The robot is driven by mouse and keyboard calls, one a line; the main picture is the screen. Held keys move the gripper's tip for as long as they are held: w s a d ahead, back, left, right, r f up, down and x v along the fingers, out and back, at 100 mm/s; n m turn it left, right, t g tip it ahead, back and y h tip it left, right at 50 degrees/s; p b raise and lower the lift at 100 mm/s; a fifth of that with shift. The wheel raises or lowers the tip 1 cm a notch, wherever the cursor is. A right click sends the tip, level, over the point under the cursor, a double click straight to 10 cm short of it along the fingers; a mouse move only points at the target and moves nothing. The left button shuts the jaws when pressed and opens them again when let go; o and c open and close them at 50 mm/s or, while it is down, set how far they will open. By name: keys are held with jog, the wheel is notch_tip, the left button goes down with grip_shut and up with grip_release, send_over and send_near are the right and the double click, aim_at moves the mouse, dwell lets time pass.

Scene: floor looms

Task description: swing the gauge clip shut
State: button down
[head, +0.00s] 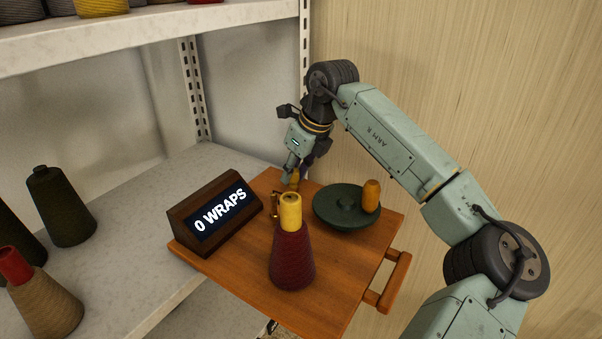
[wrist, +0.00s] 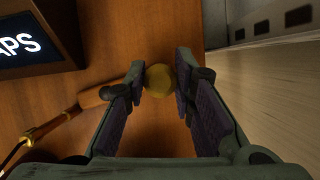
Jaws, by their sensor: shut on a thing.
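My gripper (head: 292,170) points down over the far part of a wooden board. In the wrist view its fingers (wrist: 160,78) are closed on a round yellow knob (wrist: 159,80), which also shows below the fingers in the head view (head: 295,180). A wooden rod with a brass collar (wrist: 88,101) runs from the lower left toward the knob; the left finger hides where they might join. A small brass fitting (head: 275,204) stands beside the yellow-topped dark red yarn cone (head: 292,258); it seems to be part of the gauge clip, but I cannot tell how far open it is.
A display (head: 218,214) reading "0 WRAPS" stands left on the board (head: 340,268). A dark green dish (head: 334,216) with an orange-brown peg (head: 371,196) lies to the right. Shelving with yarn cones (head: 58,207) is at left, a wall at right.

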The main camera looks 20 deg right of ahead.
jog(key=a+n+p, duration=0.1)
jog(key=n, duration=0.1)
jog(key=w+a+n+g+y+p, duration=0.1)
jog(key=n, duration=0.2)
jog(key=shift+w+a+r+g, duration=0.1)
jog(key=shift+w+a+g, duration=0.1)
jog(key=shift+a+g, duration=0.1)
jog(key=shift+w+a+n+g+y+p, duration=0.1)
jog(key=shift+a+n+g+y+p, duration=0.5)
jog(key=shift+n, duration=0.7)
jog(key=shift+a, duration=0.15)
jog(key=c, duration=1.3)
grip_release()
jog(key=shift+c, duration=0.2)
jog(key=v, duration=1.1)
jog(key=shift+r, duration=0.4)
